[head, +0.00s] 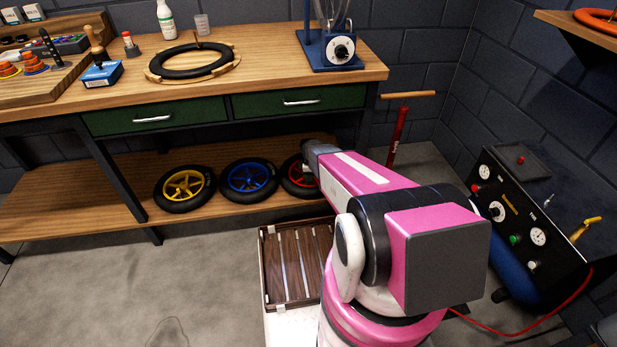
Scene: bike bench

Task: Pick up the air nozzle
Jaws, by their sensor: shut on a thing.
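My gripper is not visible in the head view; my own pink and black arm fills the lower middle and hides what lies behind it. A yellow fitting or nozzle-like piece (585,228) sits at the right end of the black compressor panel; I cannot tell for sure whether it is the air nozzle. A thin red hose (535,329) curves from the compressor's right side down along the floor and leftward, and its left end goes out of sight behind my arm.
The black compressor (512,215) with knobs and gauges stands at the right wall. A red floor pump (397,135) stands beside the wooden bench (270,75). Small wheels (185,188) lie on the lower shelf. A brown slatted crate (268,265) is left of my arm. Floor at left is clear.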

